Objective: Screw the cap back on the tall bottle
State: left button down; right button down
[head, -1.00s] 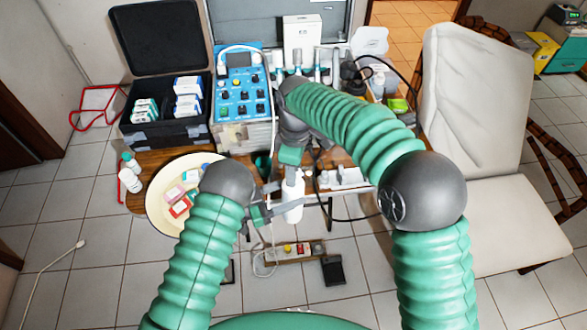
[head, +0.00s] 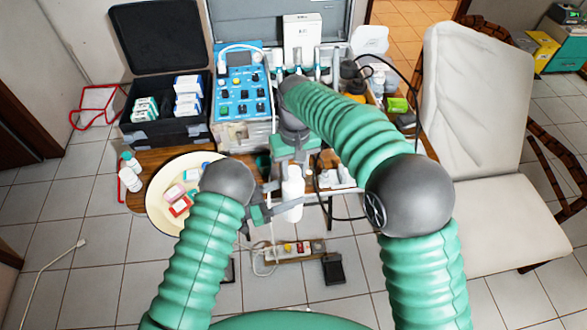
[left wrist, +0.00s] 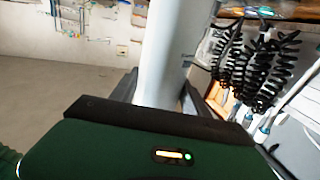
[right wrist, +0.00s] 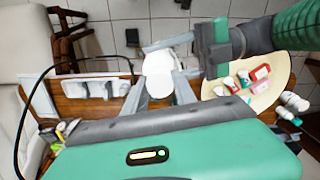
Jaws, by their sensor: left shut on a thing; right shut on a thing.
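The tall white bottle (head: 292,197) stands upright in front of the wooden table's edge. My left gripper (head: 288,208) is shut around its body from the left; in the left wrist view the bottle (left wrist: 164,55) rises between the fingers. My right gripper (head: 293,165) is above the bottle's top, pointing down. In the right wrist view its fingers are shut on the white cap (right wrist: 160,84), in line with the bottle (right wrist: 158,62). The fingers and cap hide the neck, so I cannot tell how far the cap is threaded.
A cream round tray (head: 157,205) with small boxes lies left of the bottle. A blue control unit (head: 240,95) and open black case (head: 165,120) stand behind. A black cable (head: 415,85) loops at the right. Two small bottles (head: 130,178) stand left of the tray.

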jog(key=c, duration=0.9)
grip_release()
jog(key=r, duration=1.2)
jog(key=shift+w+d, duration=0.1)
jog(key=shift+w, duration=0.1)
